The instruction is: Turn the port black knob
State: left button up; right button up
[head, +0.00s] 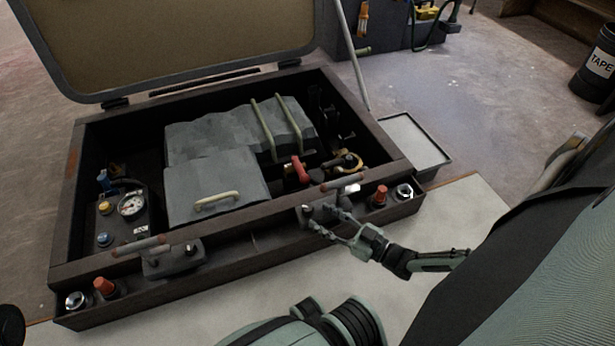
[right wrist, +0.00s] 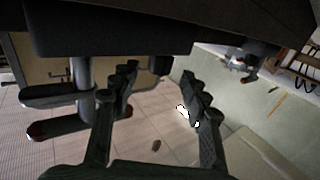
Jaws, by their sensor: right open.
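In the head view, a black fitting with a small dark knob (head: 190,250) sits on the left part of the dark box's front ledge. A second dark knob-like part (head: 305,212) is on the right part of the ledge, beside the fingertips of my right gripper (head: 318,221). I cannot tell whether they touch. My right gripper is open, with its fingers at the ledge. In the right wrist view, the spread fingers (right wrist: 160,92) have nothing held between them, and dark rounded bars (right wrist: 60,125) lie left of them. My left gripper is not in view.
The open box (head: 240,250) holds grey covers (head: 215,180), a gauge (head: 131,204) and a red lever (head: 300,169). Orange-red knobs (head: 105,287) (head: 380,195) and metal caps stand at the ledge's ends. A grey tray (head: 412,140) lies right of the box.

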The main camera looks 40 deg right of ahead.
aim_at(312, 212)
jog(key=x, duration=0.5)
jog(key=shift+w+a+b, duration=0.1)
jog(key=shift+w+b, duration=0.2)
jog(key=shift+b, duration=0.1)
